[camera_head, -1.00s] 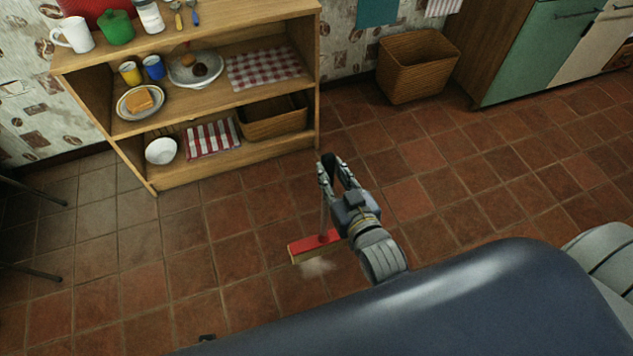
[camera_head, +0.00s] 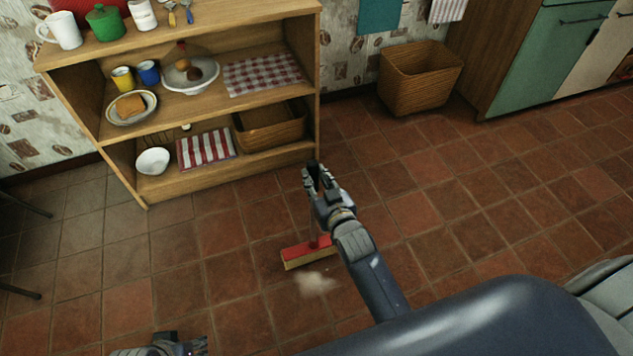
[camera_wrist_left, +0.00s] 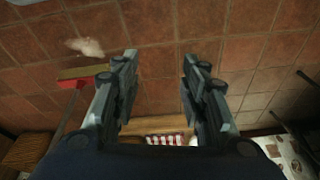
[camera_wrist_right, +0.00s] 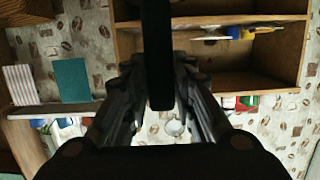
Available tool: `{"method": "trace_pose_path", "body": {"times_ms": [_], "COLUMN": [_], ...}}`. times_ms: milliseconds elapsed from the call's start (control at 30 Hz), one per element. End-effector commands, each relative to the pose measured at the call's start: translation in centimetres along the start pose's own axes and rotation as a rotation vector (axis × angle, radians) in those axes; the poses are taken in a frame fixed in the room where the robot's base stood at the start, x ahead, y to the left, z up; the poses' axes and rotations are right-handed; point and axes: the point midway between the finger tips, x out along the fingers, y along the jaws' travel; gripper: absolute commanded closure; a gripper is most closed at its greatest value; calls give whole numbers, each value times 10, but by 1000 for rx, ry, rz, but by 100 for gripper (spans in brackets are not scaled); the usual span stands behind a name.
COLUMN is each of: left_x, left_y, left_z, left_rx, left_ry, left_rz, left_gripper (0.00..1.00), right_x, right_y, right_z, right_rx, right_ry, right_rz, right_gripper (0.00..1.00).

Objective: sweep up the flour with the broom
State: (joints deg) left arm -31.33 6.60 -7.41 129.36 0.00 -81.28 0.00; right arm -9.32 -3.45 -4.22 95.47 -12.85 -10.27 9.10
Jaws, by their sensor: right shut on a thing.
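The broom has a red head with pale bristles (camera_head: 309,252) resting on the tiled floor. My right gripper (camera_head: 313,178) is shut on its upright handle, well above the head; the dark handle (camera_wrist_right: 158,60) also crosses the right wrist view. The flour (camera_head: 316,282) is a small pale patch on the tiles, just on the near side of the bristles. In the left wrist view, the flour (camera_wrist_left: 87,46) lies beside the broom head (camera_wrist_left: 82,76). My left gripper (camera_wrist_left: 160,68) is open and empty, left of the broom; only part of it shows at the head view's bottom edge.
A wooden shelf unit (camera_head: 235,174) with dishes, cloths and a basket stands behind the broom at left. A wicker basket (camera_head: 420,78) and green cabinet (camera_head: 545,55) stand at the back right. Dark thin legs reach in at the left edge.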

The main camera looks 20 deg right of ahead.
Motion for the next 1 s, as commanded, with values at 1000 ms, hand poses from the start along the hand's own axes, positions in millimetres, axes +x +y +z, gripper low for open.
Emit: {"method": "trace_pose_path", "body": {"times_ms": [1000], "left_x": [-34], "left_y": [8], "left_z": [-75], "left_rx": [9], "left_ry": [359], "left_rz": [11], "left_gripper": [60], "right_x": [10], "right_y": [0], "right_z": [39], "right_rx": [0], "right_ry": [5], "right_rz": [-1], "right_gripper": [100]}}
